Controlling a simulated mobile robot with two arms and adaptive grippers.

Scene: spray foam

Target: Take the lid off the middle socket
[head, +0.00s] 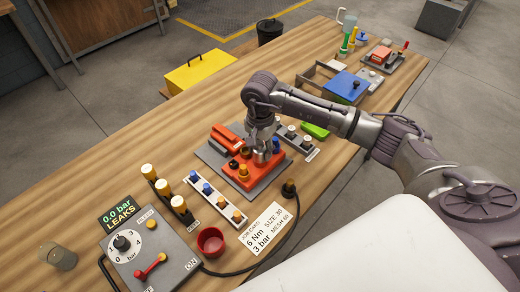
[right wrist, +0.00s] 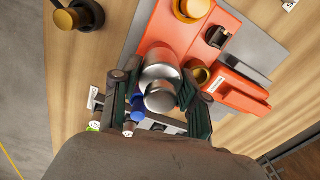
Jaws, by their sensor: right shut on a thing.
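The red socket block (head: 243,180) sits on a grey plate in the middle of the bench in the head view. It also fills the upper part of the right wrist view (right wrist: 152,32). My right gripper (head: 262,150) points down over the block's right part. In the right wrist view its fingers (right wrist: 160,103) are closed around a silver round lid (right wrist: 160,97). Another silver rounded surface shows just behind it. Whether the lid still touches its socket cannot be told, as the gripper hides that spot. My left gripper is in neither view.
A red clamp-like part (head: 227,137) lies beside the block. A strip with blue and yellow pegs (head: 213,200), a red cup (head: 211,241), a job card (head: 267,228) and a gauge panel (head: 150,255) lie nearby. A blue box (head: 347,88) stands farther right.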

